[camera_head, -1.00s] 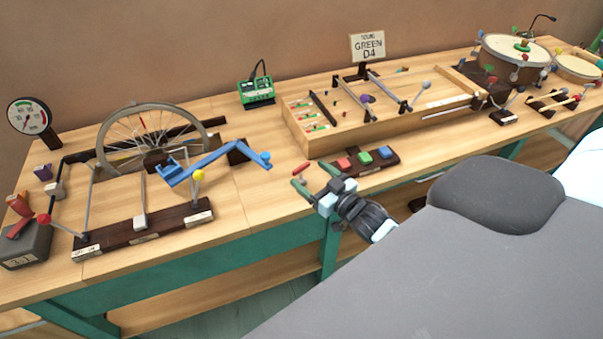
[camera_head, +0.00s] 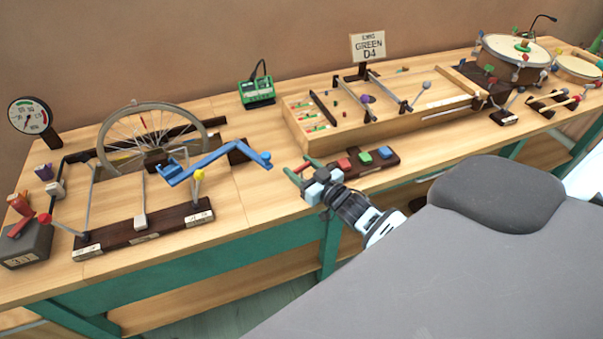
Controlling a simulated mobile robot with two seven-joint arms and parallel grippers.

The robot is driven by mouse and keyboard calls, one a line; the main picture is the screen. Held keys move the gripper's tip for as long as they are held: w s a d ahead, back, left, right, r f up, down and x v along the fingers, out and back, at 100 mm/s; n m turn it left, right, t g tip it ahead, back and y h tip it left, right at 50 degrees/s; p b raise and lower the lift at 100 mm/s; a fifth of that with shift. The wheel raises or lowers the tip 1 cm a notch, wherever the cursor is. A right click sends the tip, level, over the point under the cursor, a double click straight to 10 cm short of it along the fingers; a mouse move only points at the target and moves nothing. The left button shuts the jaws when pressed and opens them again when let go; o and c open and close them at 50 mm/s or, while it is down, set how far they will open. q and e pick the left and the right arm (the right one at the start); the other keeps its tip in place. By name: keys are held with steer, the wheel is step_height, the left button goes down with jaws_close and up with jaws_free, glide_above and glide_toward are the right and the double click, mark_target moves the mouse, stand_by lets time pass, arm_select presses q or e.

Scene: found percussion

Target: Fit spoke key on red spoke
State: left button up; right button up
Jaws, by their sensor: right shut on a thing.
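A spoked wheel (camera_head: 200,126) stands upright in a stand at the left of the bench. My left gripper is not in view.
A dark block with red, green and blue buttons (camera_head: 365,158) lies just right of the gripper. Bare bench top (camera_head: 250,205) shows left of it.

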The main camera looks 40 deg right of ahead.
mark_target(299, 168)
steer(key=shift+c, duration=0.7)
steer(key=shift+r, duration=0.1)
steer(key=shift+r, duration=0.5)
steer(key=shift+s+a+r, duration=0.1)
steer(key=shift+a+r, duration=0.15)
steer(key=shift+r, duration=0.4)
steer(key=shift+s+a+r, duration=0.1)
steer(key=shift+a+r, duration=0.1)
steer(key=shift+r, duration=0.4)
steer(key=s+a+r, duration=0.1)
steer(key=s+a, duration=0.3)
steer(key=a, duration=1)
steer(key=shift+s+a+r+b, duration=0.15)
steer(key=shift+s+r+b, duration=0.05)
steer(key=shift+b, duration=0.1)
